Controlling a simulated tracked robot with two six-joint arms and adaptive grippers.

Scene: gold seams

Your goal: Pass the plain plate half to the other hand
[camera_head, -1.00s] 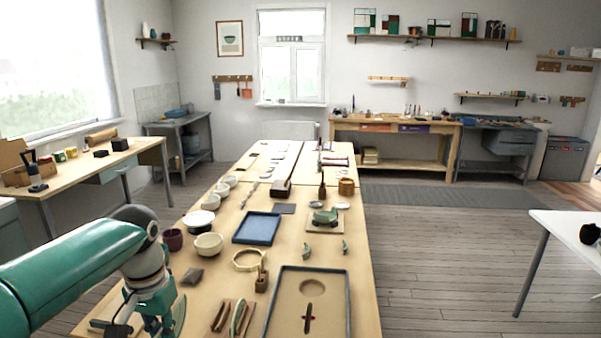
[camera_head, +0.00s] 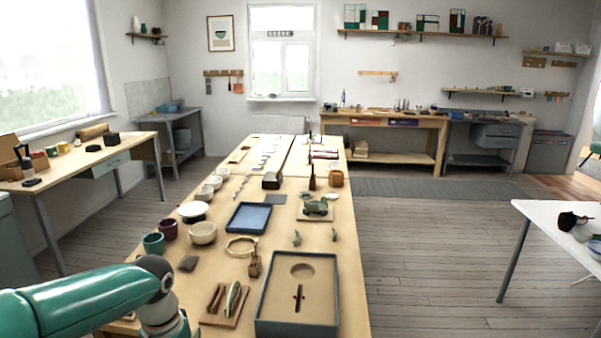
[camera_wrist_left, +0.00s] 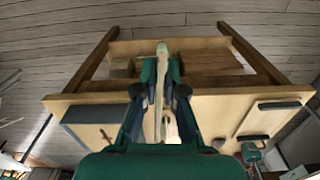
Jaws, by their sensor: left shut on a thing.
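My left gripper (camera_wrist_left: 160,100) is shut on the plain plate half (camera_wrist_left: 162,62) in the left wrist view. The plate half is cream coloured and seen nearly edge-on, a thin upright strip between the dark fingers. In the head view my left arm comes in at the lower left, and its gripper and the plate half are below the picture's edge. My right gripper is in neither view.
The long wooden table (camera_head: 222,266) holds a grey-rimmed tray (camera_head: 262,330), a blue tray (camera_head: 231,228), a wooden ring (camera_head: 229,250), a tool board (camera_head: 209,319) and several bowls. A white table (camera_head: 535,211) stands at the right, with open floor between.

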